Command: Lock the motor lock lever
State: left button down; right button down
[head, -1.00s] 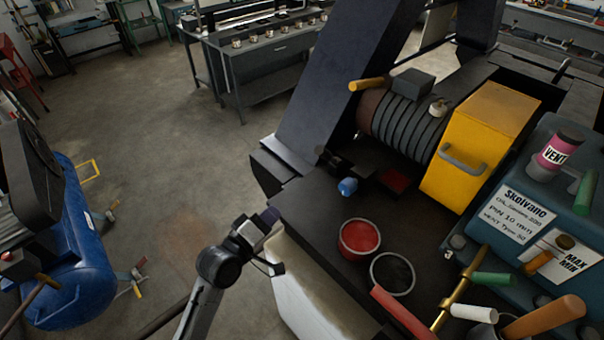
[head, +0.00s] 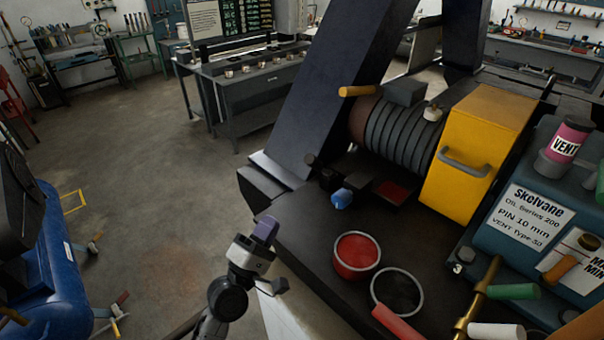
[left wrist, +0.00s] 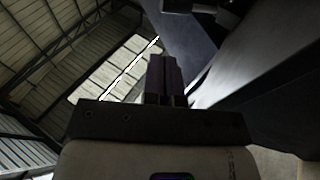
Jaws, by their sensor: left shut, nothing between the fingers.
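A finned motor-like drum (head: 400,132) stands on the dark bench at the upper middle. An orange-handled lever (head: 357,91) sticks out to the left at its top. A short part with a blue end (head: 342,198) sits on the bench in front of it. No label shows which of these is the motor lock lever. My left gripper (head: 265,230) is shut and empty at the bench's left edge, apart from both. Its closed purple-grey fingers (left wrist: 165,78) point upward in the left wrist view, touching nothing visible. My right gripper is not in view.
A red cup (head: 357,256) and a dark cup (head: 397,290) stand on the bench (head: 300,240) near my left gripper. A yellow box with a handle (head: 475,150) and a teal oil unit (head: 530,215) stand right. A dark slanted beam (head: 335,85) rises behind.

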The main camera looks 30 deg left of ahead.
pick_arm(q)
jog(key=p, duration=0.3)
send_near(320, 166)
jog(key=w+a+r, duration=0.1)
jog(key=w+r, duration=0.2)
jog(key=r, duration=0.2)
jog(key=shift+w+a+r, duration=0.25)
jog(key=shift+a+r, duration=0.1)
jog(key=shift+a, duration=0.05)
